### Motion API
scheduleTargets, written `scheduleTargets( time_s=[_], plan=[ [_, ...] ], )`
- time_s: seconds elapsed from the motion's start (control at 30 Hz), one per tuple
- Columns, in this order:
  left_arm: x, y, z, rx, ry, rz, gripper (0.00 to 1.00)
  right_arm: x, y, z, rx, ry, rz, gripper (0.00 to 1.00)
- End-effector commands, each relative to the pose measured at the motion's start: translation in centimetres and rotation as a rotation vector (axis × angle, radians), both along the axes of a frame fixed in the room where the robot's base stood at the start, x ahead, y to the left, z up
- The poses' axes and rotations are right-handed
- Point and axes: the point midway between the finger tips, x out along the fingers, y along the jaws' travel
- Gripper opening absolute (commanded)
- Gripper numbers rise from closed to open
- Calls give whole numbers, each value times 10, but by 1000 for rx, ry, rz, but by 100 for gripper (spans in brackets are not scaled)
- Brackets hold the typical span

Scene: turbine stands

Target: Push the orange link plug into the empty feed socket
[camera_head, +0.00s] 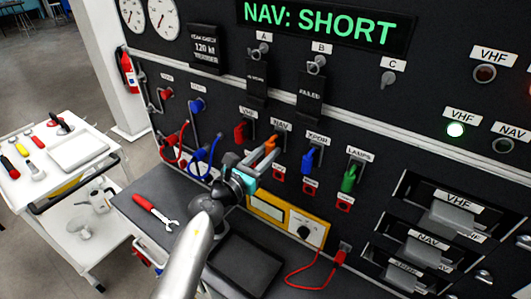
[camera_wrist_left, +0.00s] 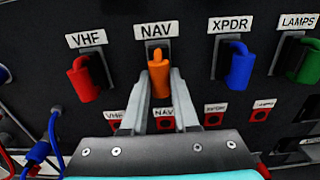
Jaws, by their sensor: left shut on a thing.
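The orange link plug (camera_wrist_left: 159,76) is between the fingers of my left gripper (camera_wrist_left: 160,90), right under the NAV label (camera_wrist_left: 154,31). It also shows in the head view (camera_head: 270,144), in front of the panel in the NAV place of the feed row. My left gripper (camera_head: 268,152) is shut on it. The NAV feed socket is mostly hidden behind the plug, and I cannot tell how deep the plug sits. A red plug (camera_wrist_left: 84,78) is at VHF on the left. A blue plug (camera_wrist_left: 238,68) is at XPDR and a green plug (camera_head: 349,178) at LAMPS. My right gripper is out of view.
The display (camera_head: 322,24) reads NAV: SHORT. Small red sockets (camera_head: 311,188) line the panel below the plugs. A yellow meter (camera_head: 288,220) with a red lead stands under them. A red wrench (camera_head: 155,210) lies on the bench. A white cart (camera_head: 60,150) stands left.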

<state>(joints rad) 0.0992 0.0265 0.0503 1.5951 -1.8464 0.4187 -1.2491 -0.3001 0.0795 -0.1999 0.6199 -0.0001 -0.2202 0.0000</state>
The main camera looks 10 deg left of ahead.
Motion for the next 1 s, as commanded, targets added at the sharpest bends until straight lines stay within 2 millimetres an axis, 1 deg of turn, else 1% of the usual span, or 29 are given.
scheduleTargets(
  time_s=[0.03,0.13,0.3,0.33,0.5,0.6,0.87,1.0],
  plan=[
    [3,-2,6,-3,-12,1,31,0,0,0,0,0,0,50],
    [2,-2,5,-3,-11,1,42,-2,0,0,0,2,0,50],
    [2,-1,4,-2,-8,0,61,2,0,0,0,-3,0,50],
    [2,-1,4,-1,-7,0,63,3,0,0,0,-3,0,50],
    [1,-1,3,-1,-6,0,63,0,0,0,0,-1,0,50],
    [1,-1,2,-1,-5,0,73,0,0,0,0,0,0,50],
    [0,0,2,0,-4,0,73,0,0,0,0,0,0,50],
    [-8,3,2,0,-3,1,73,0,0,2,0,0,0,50]
  ],
)
